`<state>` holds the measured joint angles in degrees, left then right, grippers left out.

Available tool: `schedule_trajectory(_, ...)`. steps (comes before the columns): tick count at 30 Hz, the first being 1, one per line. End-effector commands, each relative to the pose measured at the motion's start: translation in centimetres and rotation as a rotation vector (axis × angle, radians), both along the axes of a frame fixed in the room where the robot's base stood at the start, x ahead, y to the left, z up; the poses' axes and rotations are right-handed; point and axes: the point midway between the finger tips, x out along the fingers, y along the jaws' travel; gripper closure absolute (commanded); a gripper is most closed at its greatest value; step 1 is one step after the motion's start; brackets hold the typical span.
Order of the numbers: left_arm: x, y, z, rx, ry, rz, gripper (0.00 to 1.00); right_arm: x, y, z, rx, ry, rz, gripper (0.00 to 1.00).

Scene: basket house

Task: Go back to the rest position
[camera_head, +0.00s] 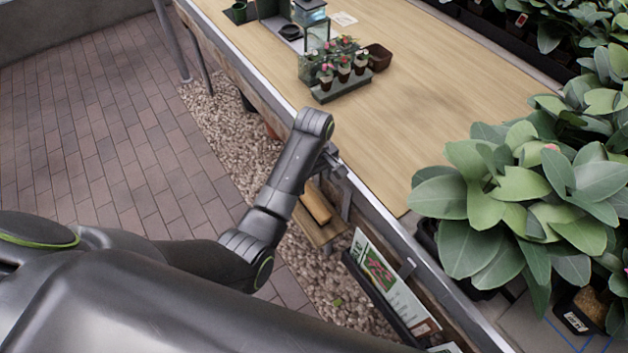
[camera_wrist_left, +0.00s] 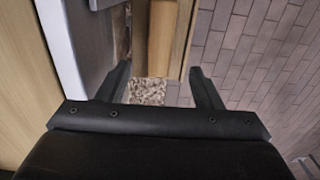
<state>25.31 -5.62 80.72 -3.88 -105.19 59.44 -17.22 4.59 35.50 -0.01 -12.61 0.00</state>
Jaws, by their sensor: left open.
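My left arm comes in from the left in the head view and bends at the long table's near edge. My left gripper (camera_head: 338,172) is beside that edge, partly hidden behind the arm's wrist link. In the left wrist view my left gripper (camera_wrist_left: 158,75) points downward, its two dark fingers apart with nothing between them. Gravel and a wooden board below show through the gap. My right gripper is not in view.
The wooden table (camera_head: 420,125) has a metal edge close to my left gripper. A tray of small potted plants (camera_head: 342,85) and a brown pot (camera_head: 379,57) stand on it. Large leafy plants (camera_head: 480,195) crowd the right. Brick paving (camera_head: 95,130) at left is clear.

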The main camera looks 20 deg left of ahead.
Motion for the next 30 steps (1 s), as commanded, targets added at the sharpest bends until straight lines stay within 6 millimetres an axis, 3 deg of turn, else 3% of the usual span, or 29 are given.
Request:
schedule_trajectory(11, 0.0, 0.0, -0.1, 0.000, 0.000, -0.001, 0.40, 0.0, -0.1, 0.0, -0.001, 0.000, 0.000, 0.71)
schedule_trajectory(16, -1.8, 1.6, -1.1, 0.000, -0.016, -0.036, 0.40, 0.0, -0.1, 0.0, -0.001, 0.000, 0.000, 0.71)
schedule_trajectory(20, -5.3, 4.5, -2.5, 0.009, -0.059, -0.120, 0.40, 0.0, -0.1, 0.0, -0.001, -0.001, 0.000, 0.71)
schedule_trajectory(24, -10.2, 7.8, -3.2, 0.041, -0.114, -0.247, 0.40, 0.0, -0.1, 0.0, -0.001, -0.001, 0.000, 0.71)
schedule_trajectory(30, -17.5, 11.7, -2.3, 0.117, -0.176, -0.446, 0.40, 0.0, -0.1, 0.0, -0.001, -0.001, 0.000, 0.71)
